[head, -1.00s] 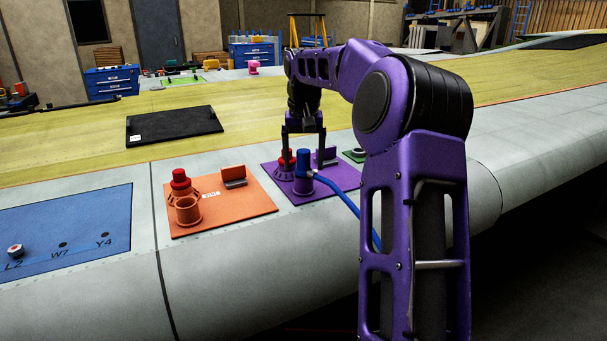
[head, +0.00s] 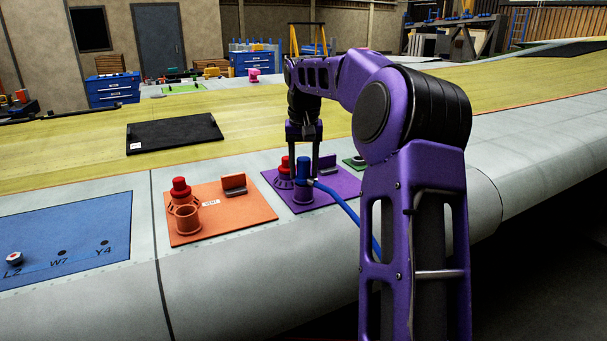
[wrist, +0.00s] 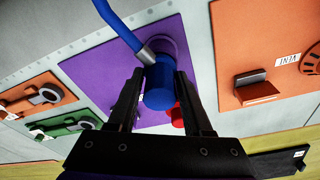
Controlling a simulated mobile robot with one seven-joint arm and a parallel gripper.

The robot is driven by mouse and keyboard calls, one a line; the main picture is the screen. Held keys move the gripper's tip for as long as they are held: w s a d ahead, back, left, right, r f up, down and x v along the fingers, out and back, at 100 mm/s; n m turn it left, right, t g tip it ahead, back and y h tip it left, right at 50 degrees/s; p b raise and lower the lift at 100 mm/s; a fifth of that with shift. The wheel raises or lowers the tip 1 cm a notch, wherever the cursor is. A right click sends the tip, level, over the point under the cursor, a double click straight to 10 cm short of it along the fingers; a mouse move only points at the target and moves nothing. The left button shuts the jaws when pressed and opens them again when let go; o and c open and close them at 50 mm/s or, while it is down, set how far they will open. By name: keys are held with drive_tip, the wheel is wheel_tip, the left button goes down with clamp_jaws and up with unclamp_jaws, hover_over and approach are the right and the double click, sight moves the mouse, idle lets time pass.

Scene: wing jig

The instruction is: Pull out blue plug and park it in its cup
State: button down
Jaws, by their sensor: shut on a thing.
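The blue plug (head: 303,171) stands upright over a purple round collar (head: 303,197) at the front of the purple plate (head: 335,190). My gripper (head: 304,177) comes down from above and is shut on the blue plug, one finger on each side. The plug (wrist: 160,90) also shows between the fingers in the wrist view. A blue cable (head: 338,197) leaves the plug's side through a metal elbow (wrist: 147,56). Whether the plug is seated in the collar is hard to tell. A red cap (head: 285,165) on a flared purple base is just behind it.
A purple bracket (head: 327,164) stands behind and to the right on the same plate. The orange plate (head: 240,213) to the left carries a red cap (head: 180,188), an open orange cup (head: 187,218) and a bracket. A green plate (head: 352,163) is partly hidden by my arm.

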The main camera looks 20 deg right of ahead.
wheel_tip(320, 180, up, 13)
drive_tip(key=p, duration=0.2)
idle(0.6)
drive_tip(key=shift+f, duration=0.1)
